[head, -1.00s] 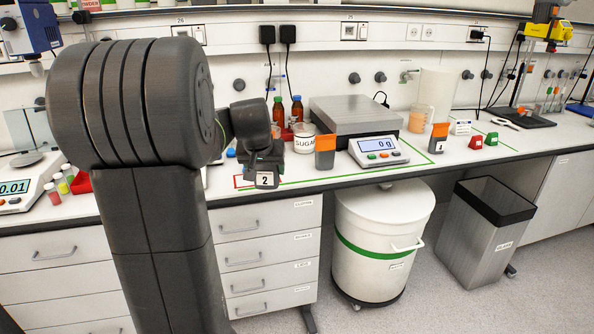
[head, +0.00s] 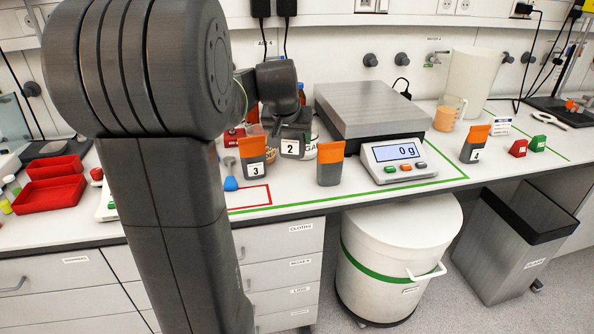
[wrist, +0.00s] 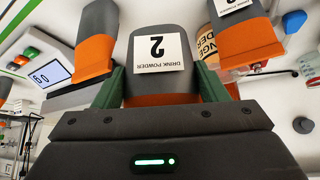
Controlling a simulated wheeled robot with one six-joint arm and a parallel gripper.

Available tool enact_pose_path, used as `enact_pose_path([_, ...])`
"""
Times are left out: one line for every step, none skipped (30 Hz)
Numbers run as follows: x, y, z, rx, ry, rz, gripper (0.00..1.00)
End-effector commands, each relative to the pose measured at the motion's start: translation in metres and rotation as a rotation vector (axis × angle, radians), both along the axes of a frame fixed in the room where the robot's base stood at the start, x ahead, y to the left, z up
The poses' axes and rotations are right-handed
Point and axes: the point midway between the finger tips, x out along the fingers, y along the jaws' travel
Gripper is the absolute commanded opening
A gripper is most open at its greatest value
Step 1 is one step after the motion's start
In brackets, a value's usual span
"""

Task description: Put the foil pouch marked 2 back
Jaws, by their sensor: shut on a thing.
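The grey and orange foil pouch marked 2 (head: 290,148) is upright in my gripper (head: 288,128). It is also in the wrist view (wrist: 158,72), upside down, between the green fingers of my gripper (wrist: 163,88), which is shut on it. In the head view it is between the pouch marked 3 (head: 254,158) on the left and a pouch with no visible label (head: 330,165) on the right, a little behind both. I cannot tell whether its base touches the bench. The pouch marked 1 (head: 474,146) stands farther right, past the scale.
A scale with a display (head: 396,160) and a steel platform (head: 370,108) stand to the right. A red outline (head: 252,197) on the bench is empty in front. Red trays (head: 50,193) are at left. Jars and bottles stand close behind the pouches.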

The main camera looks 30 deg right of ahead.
Motion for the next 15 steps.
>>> enact_pose_path([0.0,0.0,-0.002,0.0,0.0,0.0,0.32])
enact_pose_path([0.0,0.0,-0.005,0.001,0.002,0.0,0.32])
enact_pose_path([0.0,0.0,-0.012,0.001,0.003,0.001,0.32])
enact_pose_path([0.0,0.0,-0.017,0.001,0.003,0.001,0.32])
enact_pose_path([-0.001,0.0,-0.024,0.002,0.004,0.001,0.32])
enact_pose_path([0.0,0.0,-0.031,0.002,0.003,0.0,0.32])
enact_pose_path([-0.001,0.0,-0.037,0.003,0.004,0.0,0.32])
enact_pose_path([0.0,0.0,-0.043,0.002,0.003,0.0,0.32])
enact_pose_path([0.0,0.0,-0.049,0.002,0.003,0.0,0.32])
enact_pose_path([0.0,0.0,-0.053,0.001,0.003,0.001,0.32])
enact_pose_path([-0.001,0.0,-0.057,0.001,0.003,0.001,0.32])
enact_pose_path([0.0,0.0,-0.059,0.0,0.001,0.001,0.32])
enact_pose_path([0.0,0.0,-0.061,0.0,0.0,0.001,0.32])
enact_pose_path([0.0,0.0,-0.064,0.0,0.0,0.001,0.32])
enact_pose_path([0.0,0.0,-0.068,0.001,0.002,0.001,0.32])
